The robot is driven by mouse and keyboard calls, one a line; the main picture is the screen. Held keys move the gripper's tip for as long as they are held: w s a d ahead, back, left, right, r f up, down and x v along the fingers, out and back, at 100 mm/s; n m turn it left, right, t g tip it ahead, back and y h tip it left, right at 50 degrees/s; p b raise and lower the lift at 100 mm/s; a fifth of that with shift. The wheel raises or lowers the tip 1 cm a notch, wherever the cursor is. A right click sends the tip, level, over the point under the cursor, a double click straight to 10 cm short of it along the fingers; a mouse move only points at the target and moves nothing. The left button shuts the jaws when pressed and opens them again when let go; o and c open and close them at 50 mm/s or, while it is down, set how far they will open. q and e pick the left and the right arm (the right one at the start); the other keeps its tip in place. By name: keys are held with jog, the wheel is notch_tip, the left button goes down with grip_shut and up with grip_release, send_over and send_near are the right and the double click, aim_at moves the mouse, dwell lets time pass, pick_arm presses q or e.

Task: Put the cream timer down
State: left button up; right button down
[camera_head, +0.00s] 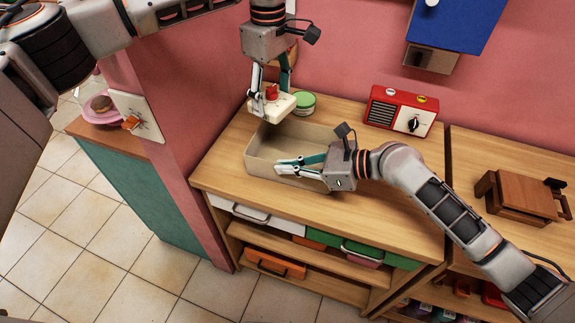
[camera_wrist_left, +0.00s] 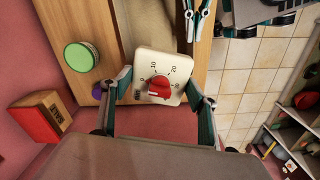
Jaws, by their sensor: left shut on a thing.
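The cream timer (camera_wrist_left: 158,78) has a square dial face with numbers and a red knob. My left gripper (camera_wrist_left: 165,95) is shut on it, one finger at each side. In the head view the left gripper (camera_head: 270,103) holds the timer (camera_head: 282,108) high over the counter, above the back left part of a beige open bin (camera_head: 255,168). My right gripper (camera_head: 280,166) is low at the bin's front wall. Its two fingers lie close together there, and I cannot tell whether they grip the wall.
A green-lidded round tin (camera_head: 304,102) stands behind the bin. A red radio (camera_head: 400,110) is at the back right of the wooden counter (camera_head: 385,168). A brown wooden box (camera_head: 520,195) is on the right counter. A blue wall unit (camera_head: 455,22) hangs above.

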aim_at(273, 109)
pick_arm(q)
notch_tip(273, 109, down, 12)
jog(key=n, duration=0.3)
jog(key=shift+r+n, duration=0.25)
jog(key=shift+n, duration=0.05)
jog(key=shift+f, duration=2.3)
jog(key=shift+f, duration=0.15)
jog(key=o, duration=1.3)
notch_tip(273, 109, up, 12)
jog(key=shift+r, duration=0.15)
